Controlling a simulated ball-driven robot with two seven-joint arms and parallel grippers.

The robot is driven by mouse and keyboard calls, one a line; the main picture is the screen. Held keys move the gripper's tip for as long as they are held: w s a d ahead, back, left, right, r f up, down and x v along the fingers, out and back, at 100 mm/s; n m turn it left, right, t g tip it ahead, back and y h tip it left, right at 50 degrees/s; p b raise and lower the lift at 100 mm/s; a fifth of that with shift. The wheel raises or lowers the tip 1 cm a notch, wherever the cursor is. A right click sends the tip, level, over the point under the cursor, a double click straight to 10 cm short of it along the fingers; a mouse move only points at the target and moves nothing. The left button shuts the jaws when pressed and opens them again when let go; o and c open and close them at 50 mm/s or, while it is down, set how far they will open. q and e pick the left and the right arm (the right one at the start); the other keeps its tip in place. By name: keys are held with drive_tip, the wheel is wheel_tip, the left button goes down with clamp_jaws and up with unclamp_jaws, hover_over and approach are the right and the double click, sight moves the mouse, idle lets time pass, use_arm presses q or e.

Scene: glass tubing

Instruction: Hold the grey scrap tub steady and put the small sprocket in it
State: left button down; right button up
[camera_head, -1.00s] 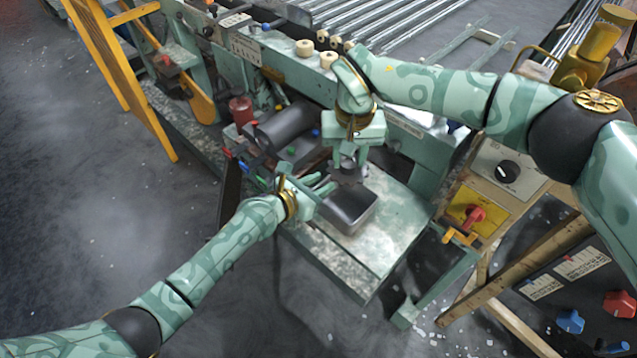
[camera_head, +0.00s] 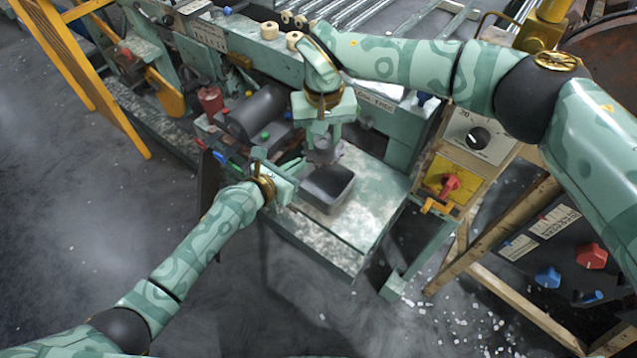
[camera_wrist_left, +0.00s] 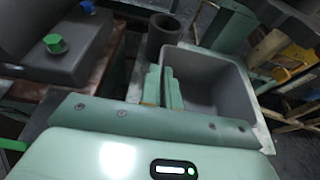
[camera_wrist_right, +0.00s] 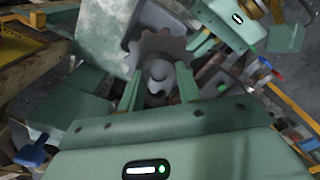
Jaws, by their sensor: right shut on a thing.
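The grey scrap tub (camera_head: 343,201) is an open rectangular box standing on the pale worn bench plate. It fills the right of the left wrist view (camera_wrist_left: 222,85). My left gripper (camera_head: 299,172) is at the tub's left side, its two fingers (camera_wrist_left: 166,88) close together against or very near the wall; exact contact is hard to tell. My right gripper (camera_head: 324,140) is shut on the small sprocket (camera_head: 326,155), just beyond the tub's far left edge. The right wrist view shows the grey toothed sprocket (camera_wrist_right: 158,48) between the fingers, its hub facing the camera.
A dark grey open cylinder (camera_wrist_left: 164,32) stands beside the tub's far corner. A dark motor-like housing (camera_head: 257,115) with coloured caps lies left of the bench plate. A control panel with a red knob (camera_head: 450,184) stands to the right. The plate's near right part (camera_head: 345,240) is clear.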

idle(0.4)
drive_tip(key=shift+s+f, duration=0.15)
drive_tip(key=shift+f, duration=0.1)
drive_tip(key=f, duration=0.1)
drive_tip(key=s+f+m, duration=0.1)
drive_tip(key=f, duration=0.1)
drive_tip(key=shift+a, duration=0.15)
drive_tip(key=shift+w+d+f+m, duration=0.1)
drive_tip(key=shift+w+f+m, duration=0.1)
drive_tip(key=shift+f+m, duration=1.1)
drive_tip(key=shift+w+d+f+m, duration=0.1)
drive_tip(key=shift+w+f+m, duration=0.15)
drive_tip(key=shift+f+m, duration=0.95)
drive_tip(key=shift+w+d+f+m, duration=0.1)
drive_tip(key=shift+w+f+m, duration=0.1)
drive_tip(key=shift+f+m, duration=1.1)
drive_tip(key=shift+r, duration=0.25)
